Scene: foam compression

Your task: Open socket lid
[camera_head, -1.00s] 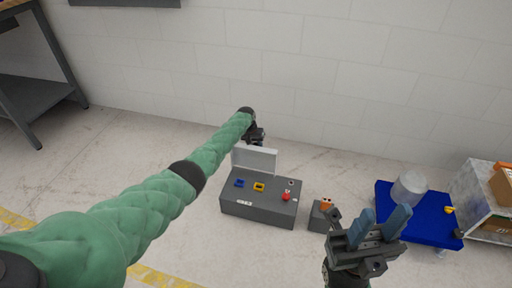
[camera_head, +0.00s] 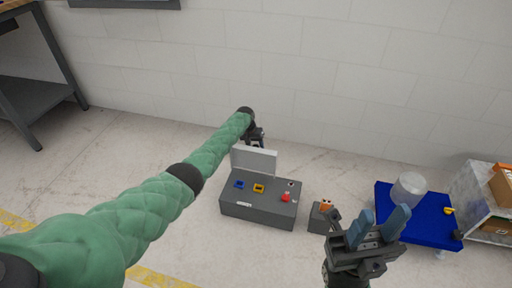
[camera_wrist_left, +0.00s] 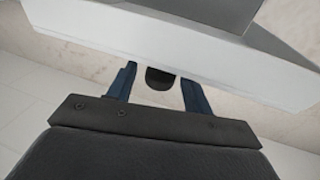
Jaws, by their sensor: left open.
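The grey socket box (camera_head: 258,210) stands on the floor in the middle of the head view. Its light grey lid (camera_head: 254,160) stands raised at the back edge, left of centre. Blue (camera_head: 239,184) and yellow (camera_head: 258,188) sockets and a red button (camera_head: 285,197) show on its top. My left gripper (camera_head: 258,138) is behind the raised lid, partly hidden by it. In the left wrist view, the left gripper's blue fingers (camera_wrist_left: 160,90) are apart, with a pale panel, likely the lid (camera_wrist_left: 185,62), close beyond them. My right gripper (camera_head: 378,228) is open and empty, right of the box.
A small grey box with an orange top (camera_head: 320,216) stands right of the socket box. A blue platform (camera_head: 424,234) carries a clear round container (camera_head: 408,188). A shelf (camera_head: 482,208) is at far right, a workbench (camera_head: 38,98) at far left. The wall is close behind.

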